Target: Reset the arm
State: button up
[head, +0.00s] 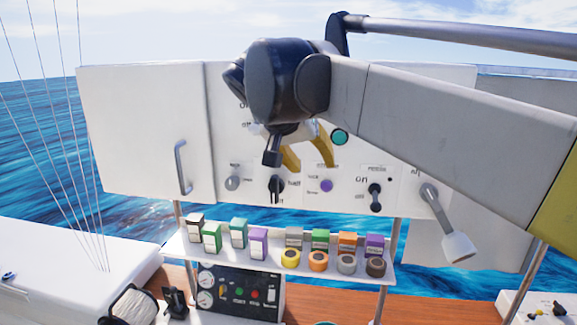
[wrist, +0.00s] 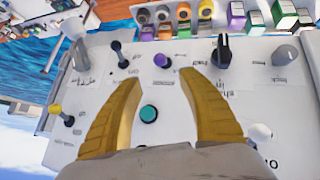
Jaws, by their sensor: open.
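My gripper (head: 308,163) is in front of the white control panel (head: 140,110) in the head view, at the end of my arm. Its two yellow fingers are spread apart with nothing between them. In the wrist view my gripper (wrist: 160,76) is open towards the panel. A teal round button (wrist: 148,112) shows between the fingers there. It also shows just right of the fingers in the head view (head: 340,137). My gripper body hides part of the panel's upper middle. Contact with the panel cannot be told.
The panel carries a black rotary switch (head: 276,188), a purple button (head: 327,186), a black toggle (head: 375,195) and a grey lever (head: 435,205). A door handle (head: 182,165) is at left. Below, a white shelf (head: 215,258) holds coloured boxes and tape rolls.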

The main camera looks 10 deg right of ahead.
jog(key=s+d+f+n+y+b, duration=0.1)
jog(key=s+f+b, duration=0.6)
jog(key=f+b, duration=0.7)
jog(key=s+d+f+n+y+b, duration=0.1)
jog(key=s+f+b, duration=0.7)
jog(key=f, duration=2.3)
jog(key=s+d+f+n+y+b, duration=0.1)
jog(key=s+d+f+y+b, duration=0.2)
jog(key=s+f+b, duration=0.5)
notch_tip(320, 180, down, 15)
jog(key=b, duration=1.3)
jog(key=shift+d+n+y, duration=0.25)
jog(key=shift+n+y, duration=0.05)
jog(key=shift+t, duration=0.3)
